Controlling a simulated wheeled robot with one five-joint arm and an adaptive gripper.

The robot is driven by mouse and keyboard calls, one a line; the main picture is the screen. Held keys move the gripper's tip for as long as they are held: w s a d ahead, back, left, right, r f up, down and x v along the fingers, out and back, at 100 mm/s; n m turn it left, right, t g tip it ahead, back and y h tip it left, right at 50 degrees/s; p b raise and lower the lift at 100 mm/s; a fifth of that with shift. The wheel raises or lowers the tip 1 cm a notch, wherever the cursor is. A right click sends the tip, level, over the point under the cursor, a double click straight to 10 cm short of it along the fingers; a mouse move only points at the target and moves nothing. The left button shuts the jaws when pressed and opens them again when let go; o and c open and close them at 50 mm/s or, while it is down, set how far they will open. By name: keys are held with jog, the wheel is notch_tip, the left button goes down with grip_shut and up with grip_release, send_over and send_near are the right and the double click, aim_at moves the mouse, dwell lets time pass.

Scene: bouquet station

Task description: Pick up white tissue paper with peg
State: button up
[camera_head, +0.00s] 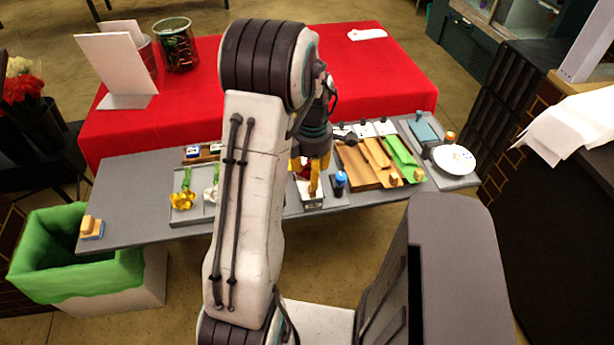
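My gripper (306,176), with yellow-orange fingers, points down over the middle of the grey table, above a small white box (312,202). My arm hides part of it, and I cannot tell whether its fingers are apart. Several small white sheets (364,130) with dark pieces on them lie along the table's back edge, to the right of my gripper. I cannot tell for certain which is the white tissue paper with peg. Brown (358,168), orange (377,153) and green (400,152) sheets lie in front of them, with small wood-coloured pieces near their front ends.
The grey table (135,190) also bears a blue-capped container (340,183), a white plate (454,159) and a tray with yellow flowers (183,200). A red-covered table (400,75) stands behind. A green-lined bin (75,270) stands at left. White sheets (570,125) overhang the right counter.

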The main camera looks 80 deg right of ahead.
jog(key=shift+f+n, duration=0.25)
jog(key=shift+n, duration=0.15)
jog(key=shift+f, duration=0.3)
jog(key=shift+s+f+p, duration=0.1)
jog(key=shift+f+p, duration=0.75)
jog(key=shift+f, duration=2.3)
grip_shut()
